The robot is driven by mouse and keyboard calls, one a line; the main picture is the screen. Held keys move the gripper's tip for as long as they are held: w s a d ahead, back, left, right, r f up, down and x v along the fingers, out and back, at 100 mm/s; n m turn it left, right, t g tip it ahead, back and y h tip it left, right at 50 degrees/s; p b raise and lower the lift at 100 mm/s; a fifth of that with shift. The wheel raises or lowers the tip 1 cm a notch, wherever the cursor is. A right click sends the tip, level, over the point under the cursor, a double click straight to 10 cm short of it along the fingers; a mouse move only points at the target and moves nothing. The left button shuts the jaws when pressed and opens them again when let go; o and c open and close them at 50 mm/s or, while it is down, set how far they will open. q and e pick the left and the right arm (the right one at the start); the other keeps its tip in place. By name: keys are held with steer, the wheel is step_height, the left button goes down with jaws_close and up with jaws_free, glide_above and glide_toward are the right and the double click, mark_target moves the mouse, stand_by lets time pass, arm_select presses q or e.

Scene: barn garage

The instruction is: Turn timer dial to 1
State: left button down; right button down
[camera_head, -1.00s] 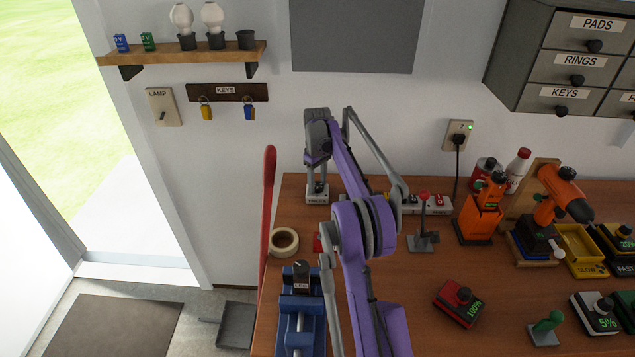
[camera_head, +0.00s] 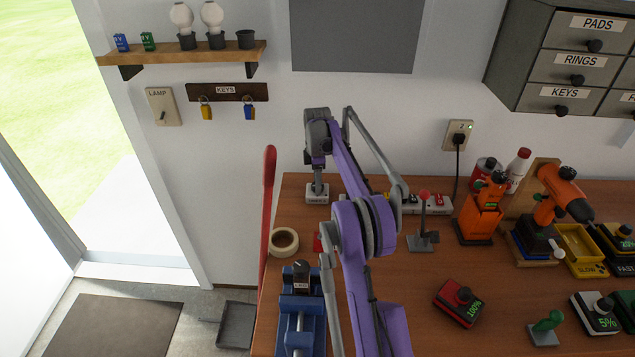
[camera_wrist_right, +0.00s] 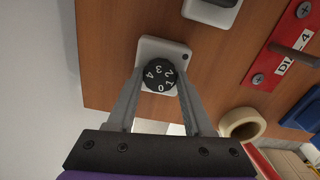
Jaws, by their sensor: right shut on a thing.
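The timer (camera_head: 317,193) is a small white box at the back left of the workbench. In the right wrist view its white base (camera_wrist_right: 172,52) carries a round black dial (camera_wrist_right: 160,76) with the white numerals 0 to 4. My right gripper (camera_head: 317,178) points down over the timer. In the right wrist view the fingers of my right gripper (camera_wrist_right: 161,79) lie on both sides of the dial and are shut on it. I cannot tell which numeral the dial is set to. My left gripper is not in view.
A tape roll (camera_head: 284,241) and a blue vise (camera_head: 300,310) are at the bench's left end. A red plate (camera_wrist_right: 293,45) is close to the timer. A power strip (camera_head: 425,204) and a red-knobbed lever (camera_head: 423,237) stand to the right. The wall is close behind.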

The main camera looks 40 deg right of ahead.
steer(key=shift+n, duration=0.9)
steer(key=shift+c, duration=1.5)
jaws_free()
steer(key=shift+r, duration=0.15)
step_height(320, 180, up, 11)
steer(key=shift+f, duration=0.2)
steer(key=shift+f, duration=0.1)
